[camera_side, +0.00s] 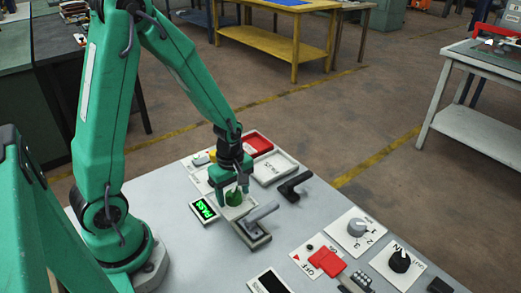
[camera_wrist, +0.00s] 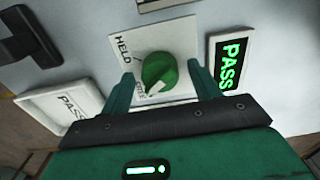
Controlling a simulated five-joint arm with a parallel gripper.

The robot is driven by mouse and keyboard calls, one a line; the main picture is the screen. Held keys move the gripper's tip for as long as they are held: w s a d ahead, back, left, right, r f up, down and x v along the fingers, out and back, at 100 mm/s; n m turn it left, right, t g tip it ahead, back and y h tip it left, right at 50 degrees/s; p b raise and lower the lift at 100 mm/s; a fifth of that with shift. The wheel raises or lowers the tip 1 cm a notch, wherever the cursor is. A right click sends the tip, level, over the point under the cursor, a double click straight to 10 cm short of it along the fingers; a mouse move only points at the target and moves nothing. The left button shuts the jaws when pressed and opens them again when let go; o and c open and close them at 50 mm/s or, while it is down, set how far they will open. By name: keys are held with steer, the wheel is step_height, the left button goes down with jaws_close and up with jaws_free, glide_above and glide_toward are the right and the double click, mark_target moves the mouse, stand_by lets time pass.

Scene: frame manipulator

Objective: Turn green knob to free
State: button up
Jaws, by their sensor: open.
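The green knob (camera_wrist: 160,68) sits on a white plate (camera_wrist: 117,42) in the wrist view. The plate reads HELD at its upper left; a second label at the lower left is mostly hidden by the knob and a finger. A white mark on the knob's near side faces the lower part of the plate. In the side view the green knob (camera_side: 234,198) shows under my gripper (camera_side: 234,190). My gripper is open, pointing down, with one finger on each side of the knob. In the wrist view my gripper (camera_wrist: 161,72) shows small gaps beside the knob.
A lit green PASS display (camera_side: 204,209) stands just left of the knob. A grey lever on a block (camera_side: 257,232) is close in front, and a black handle (camera_side: 293,187) is to the right. White and red trays (camera_side: 257,143) lie behind. Other dials (camera_side: 357,228) are farther right.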

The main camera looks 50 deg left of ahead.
mark_target(233, 192)
steer(key=shift+r, duration=3.9)
steer(key=shift+r, duration=0.1)
steer(key=shift+d+r+m, duration=0.1)
steer(key=shift+r+m, duration=0.3)
steer(key=shift+r, duration=0.1)
steer(key=s+d+r+m+t, duration=0.1)
steer(key=s+r+m+t, duration=0.1)
steer(key=s+r+m, duration=0.2)
steer(key=s+d+r+m+t, duration=0.2)
steer(key=s+r+m+t, duration=0.1)
steer(key=r+m, duration=0.7)
steer(key=s+m, duration=0.1)
steer(key=m, duration=0.2)
steer(key=shift+d+r+t, duration=0.15)
steer(key=shift+r+t, duration=0.15)
steer(key=shift+r, duration=0.1)
